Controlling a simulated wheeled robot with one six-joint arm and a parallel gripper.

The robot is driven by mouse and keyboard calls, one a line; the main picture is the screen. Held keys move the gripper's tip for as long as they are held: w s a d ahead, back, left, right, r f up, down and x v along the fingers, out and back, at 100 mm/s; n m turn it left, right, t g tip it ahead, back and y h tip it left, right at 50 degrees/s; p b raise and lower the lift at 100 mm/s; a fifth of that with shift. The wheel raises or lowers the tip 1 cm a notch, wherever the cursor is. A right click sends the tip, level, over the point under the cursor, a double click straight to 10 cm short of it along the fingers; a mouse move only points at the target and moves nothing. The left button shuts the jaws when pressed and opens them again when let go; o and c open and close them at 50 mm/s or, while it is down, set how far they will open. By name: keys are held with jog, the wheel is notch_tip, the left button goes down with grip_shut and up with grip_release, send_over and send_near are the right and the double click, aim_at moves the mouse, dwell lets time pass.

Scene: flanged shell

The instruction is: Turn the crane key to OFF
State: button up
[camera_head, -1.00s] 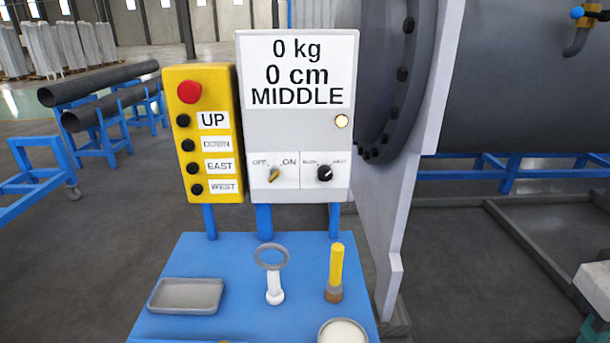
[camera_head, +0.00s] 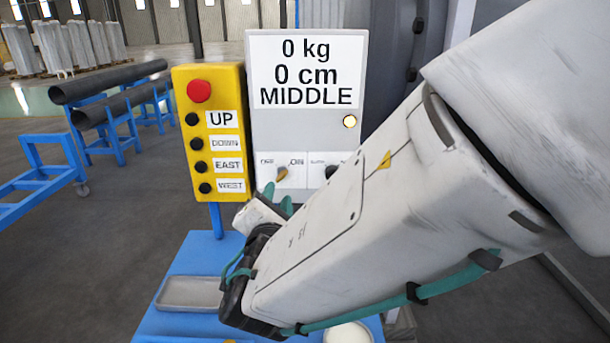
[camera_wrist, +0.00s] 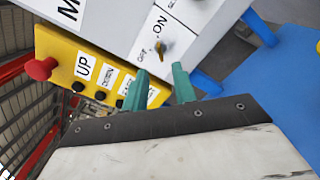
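The crane key (camera_head: 282,174) is a small orange-yellow knob on the white control box (camera_head: 262,120), between OFF and ON labels. It points up and right, towards ON. In the wrist view the key (camera_wrist: 166,46) lies just beyond the fingertips, with clear space around it. My gripper (camera_head: 277,194) has two teal fingers. In the head view it is just below the key, partly hidden by my arm. In the wrist view my gripper (camera_wrist: 160,74) is open and empty, its fingers apart and not touching the key.
A black selector knob (camera_head: 331,171) sits right of the key, partly covered by my arm. A yellow button box (camera_head: 208,140) with a red button (camera_head: 199,90) stands close on the left. A blue table (camera_head: 205,253) with a grey tray (camera_head: 190,293) lies below.

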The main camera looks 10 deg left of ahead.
aim_at(281, 179)
jog(key=x, duration=0.7)
jog(key=shift+w, duration=0.2)
jog(key=shift+c, duration=0.4)
grip_shut()
